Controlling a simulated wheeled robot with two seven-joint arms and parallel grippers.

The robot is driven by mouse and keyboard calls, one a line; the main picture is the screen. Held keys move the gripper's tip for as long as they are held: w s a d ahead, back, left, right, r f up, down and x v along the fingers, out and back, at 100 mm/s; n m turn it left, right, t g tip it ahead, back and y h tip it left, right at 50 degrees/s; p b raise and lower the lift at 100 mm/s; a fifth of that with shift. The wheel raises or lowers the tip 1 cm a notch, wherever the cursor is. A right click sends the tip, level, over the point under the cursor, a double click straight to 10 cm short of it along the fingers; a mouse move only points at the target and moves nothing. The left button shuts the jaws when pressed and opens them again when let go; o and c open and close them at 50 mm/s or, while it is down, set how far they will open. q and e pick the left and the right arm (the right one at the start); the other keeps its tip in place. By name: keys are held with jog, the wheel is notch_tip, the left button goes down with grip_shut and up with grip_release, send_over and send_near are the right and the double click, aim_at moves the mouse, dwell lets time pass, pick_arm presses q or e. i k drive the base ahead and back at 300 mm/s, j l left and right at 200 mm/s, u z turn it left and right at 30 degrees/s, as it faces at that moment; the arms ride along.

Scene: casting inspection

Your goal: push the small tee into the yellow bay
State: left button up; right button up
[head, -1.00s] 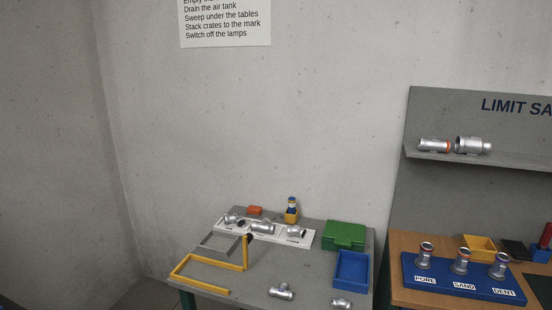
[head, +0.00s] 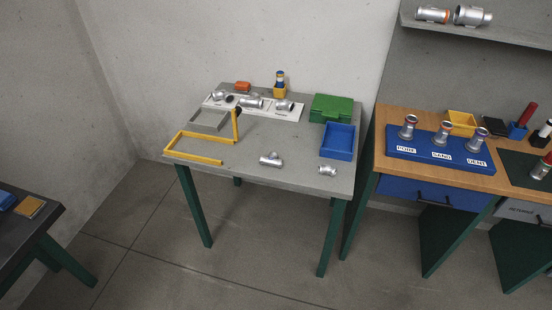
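The yellow bay (head: 193,159) is a low yellow frame on the left front of the grey table, with its open side toward the right. No part lies inside it. A silver tee-shaped fitting (head: 270,159) lies on the bare tabletop to the right of the bay, apart from it. A smaller silver fitting (head: 327,170) lies further right near the front edge; it is too small to tell its exact shape. I cannot tell for certain which of the two is the small tee. Neither of my grippers is in view.
A yellow upright with a dark top (head: 236,125) stands by the bay's back right end. Behind are a grey frame (head: 209,121), a white board (head: 230,106) with silver fittings, a green case (head: 331,108) and a blue tray (head: 338,141). A wooden bench (head: 440,168) adjoins at right.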

aim_at(271, 161)
jog(key=i+l+u, duration=0.2)
jog(key=l+u, duration=0.2)
jog(key=l, duration=0.15)
jog(key=i+l+u, duration=0.1)
jog(key=l+u, duration=0.25)
jog(key=l, duration=0.25)
jog(key=l+u, duration=0.4)
jog(key=l, duration=0.2)
